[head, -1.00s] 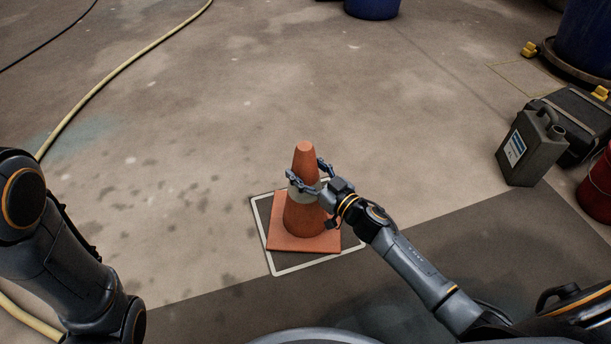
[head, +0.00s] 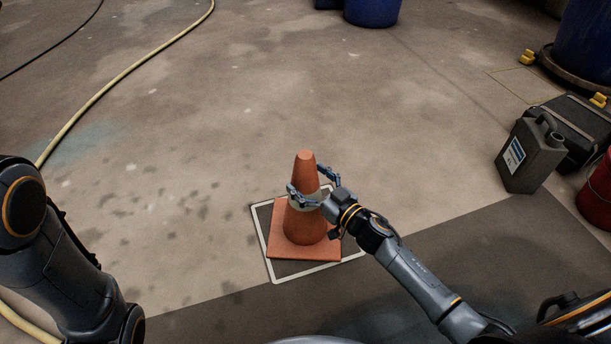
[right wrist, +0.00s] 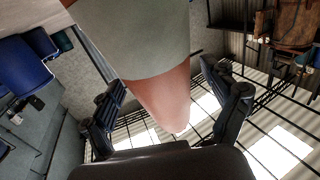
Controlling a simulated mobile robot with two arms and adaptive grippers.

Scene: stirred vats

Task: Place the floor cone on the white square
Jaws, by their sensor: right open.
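The orange floor cone (head: 306,224) with a pale band stands upright in the head view. Dark floor shows inside the outline at the front. My right gripper (head: 311,184) is open, with its fingers on either side of the cone near the pale band. In the right wrist view the cone (right wrist: 155,52) sits between the spread fingers, with gaps beside them. My left gripper is out of view.
A grey jerrycan (head: 531,155) stands at right by a black case (head: 577,138) and a red container (head: 598,190). A blue drum (head: 373,10) is at the back. A yellow hose (head: 110,88) runs along the left. The floor around the cone is clear.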

